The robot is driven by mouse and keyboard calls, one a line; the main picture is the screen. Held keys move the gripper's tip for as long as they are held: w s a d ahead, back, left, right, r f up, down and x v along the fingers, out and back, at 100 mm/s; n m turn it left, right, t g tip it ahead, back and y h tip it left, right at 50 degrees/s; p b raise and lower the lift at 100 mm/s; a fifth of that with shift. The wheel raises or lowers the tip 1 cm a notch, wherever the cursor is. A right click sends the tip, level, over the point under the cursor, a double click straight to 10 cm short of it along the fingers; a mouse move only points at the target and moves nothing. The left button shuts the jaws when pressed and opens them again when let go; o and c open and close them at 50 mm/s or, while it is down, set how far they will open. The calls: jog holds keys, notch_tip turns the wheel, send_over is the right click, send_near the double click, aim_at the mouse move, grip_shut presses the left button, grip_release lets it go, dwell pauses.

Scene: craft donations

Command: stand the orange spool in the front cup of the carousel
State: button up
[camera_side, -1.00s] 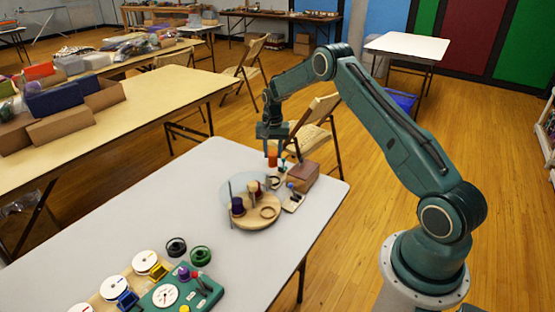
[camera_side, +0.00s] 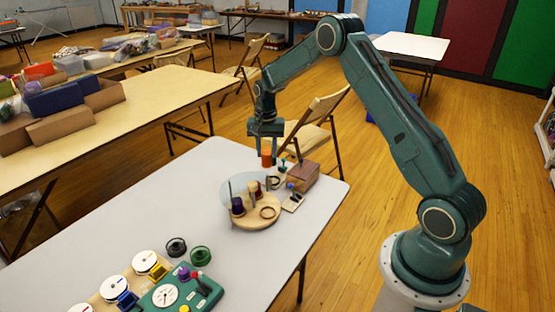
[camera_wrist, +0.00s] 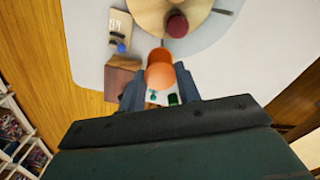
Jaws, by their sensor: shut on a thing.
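The orange spool (camera_side: 266,158) is held in the air by my gripper (camera_side: 266,148), behind the carousel and a little to its right in the side view. In the wrist view the orange spool (camera_wrist: 160,72) sits between the fingers of my gripper (camera_wrist: 160,88), which is shut on it. The carousel (camera_side: 248,221) is a round wooden base with a clear round part above it. It carries a purple spool (camera_side: 238,206) at the left and a dark red spool (camera_side: 255,187) at the back. A wooden ring-shaped cup (camera_side: 268,212) at the front right looks empty. In the wrist view the carousel (camera_wrist: 205,5) is partly cut off.
A brown box (camera_side: 305,175) and a small board with a blue knob (camera_side: 292,203) stand right of the carousel, close to the table edge. Black (camera_side: 176,247) and green (camera_side: 201,256) rings and a green device (camera_side: 190,292) lie at the front left. The table between is clear.

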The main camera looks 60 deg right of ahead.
jog(key=s+a, duration=0.6)
jog(key=a, duration=0.3)
jog(key=shift+s+f, duration=0.1)
jog(key=shift+f, duration=2.4)
jog(key=shift+f, duration=0.2)
jog(key=shift+f, duration=1.8)
jog(key=shift+f, duration=1.15)
jog(key=o, duration=0.9)
